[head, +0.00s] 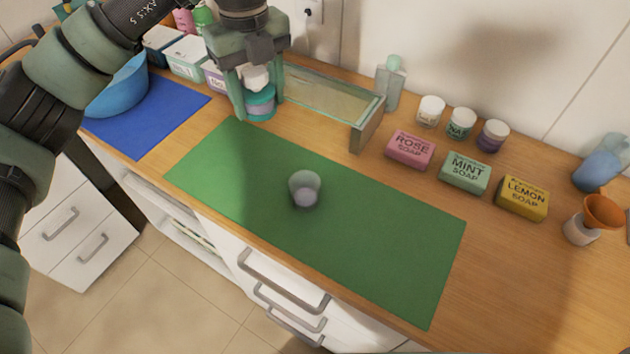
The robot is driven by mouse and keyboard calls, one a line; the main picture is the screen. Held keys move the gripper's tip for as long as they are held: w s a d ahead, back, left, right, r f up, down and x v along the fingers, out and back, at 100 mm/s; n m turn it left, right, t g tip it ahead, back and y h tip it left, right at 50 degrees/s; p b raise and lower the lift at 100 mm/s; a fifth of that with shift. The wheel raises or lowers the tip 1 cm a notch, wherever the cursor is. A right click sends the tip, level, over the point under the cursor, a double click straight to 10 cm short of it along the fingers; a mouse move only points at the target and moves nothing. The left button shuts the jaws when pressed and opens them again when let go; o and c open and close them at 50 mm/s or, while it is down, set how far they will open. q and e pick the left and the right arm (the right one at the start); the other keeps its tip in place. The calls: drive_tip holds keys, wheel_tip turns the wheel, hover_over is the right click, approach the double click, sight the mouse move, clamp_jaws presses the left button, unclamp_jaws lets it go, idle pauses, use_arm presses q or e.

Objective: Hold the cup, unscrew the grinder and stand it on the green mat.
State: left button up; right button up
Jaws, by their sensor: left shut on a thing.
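A small translucent grey cup-shaped piece (305,186) with a paler lower part stands on the green mat (380,245), left of the mat's middle. My left gripper (259,104) points down at the mat's far left edge. It is shut on a teal-and-white jar-like thing (260,96), white on top and teal below. The fingers stand on both sides of it and hide part of its sides. I cannot tell which of the two pieces is the grinder, or whether the held one touches the counter. My right gripper is not in view.
A glass-walled tray (367,125) stands behind the mat. Pink (411,149), green (464,173) and yellow (522,198) soaps lie to the right, with small jars behind. An orange funnel (603,212) is far right. A blue bowl (118,88) and blue mat (150,128) are left.

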sight(271, 181)
use_arm(q)
drive_tip(key=shift+a+f, duration=0.1)
drive_tip(key=shift+a, duration=0.1)
wheel_tip(271, 181, down, 19)
drive_tip(key=p, duration=0.4)
drive_tip(key=shift+s, duration=0.15)
drive_tip(key=shift+f, duration=0.25)
drive_tip(key=o, duration=1.6)
drive_tip(key=shift+c, duration=0.2)
drive_tip(key=shift+r, duration=0.55)
wheel_tip(271, 181, up, 11)
drive_tip(key=b, duration=0.2)
drive_tip(key=shift+r, duration=0.15)
